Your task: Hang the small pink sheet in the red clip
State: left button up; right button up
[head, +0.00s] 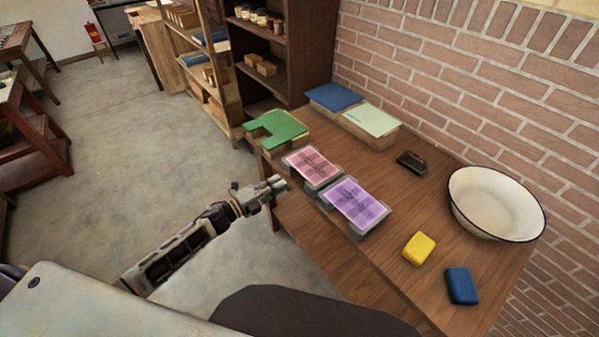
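The small pink sheet (311,167), with dark print on it, lies flat on a grey holder on the wooden table, near its left edge. No red clip shows in the head view. My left gripper (277,186) is just left of the table's edge, below and to the left of the pink sheet, apart from it. Its fingers are small and seen at an angle, so I cannot tell whether they are open or shut. My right gripper is out of view.
A purple sheet (357,204) lies on a second grey holder beside the pink one. A brick wall stands behind.

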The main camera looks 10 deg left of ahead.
pick_arm(q)
jog(key=shift+w+d, duration=0.1)
jog(key=shift+w, duration=0.05)
jog(key=shift+b+x, duration=1.1)
jog(key=shift+x, duration=3.75)
grip_shut()
jog(key=shift+r, duration=0.1)
jog(key=shift+r+p, duration=1.3)
jog(key=shift+r, duration=0.1)
jog(key=s+a+r+p, duration=0.3)
jog(key=s+a, duration=0.1)
jog(key=s, duration=0.1)
jog(key=shift+s+a+p, duration=0.15)
jog(key=shift+s+p, duration=0.15)
jog(key=shift+p, duration=0.1)
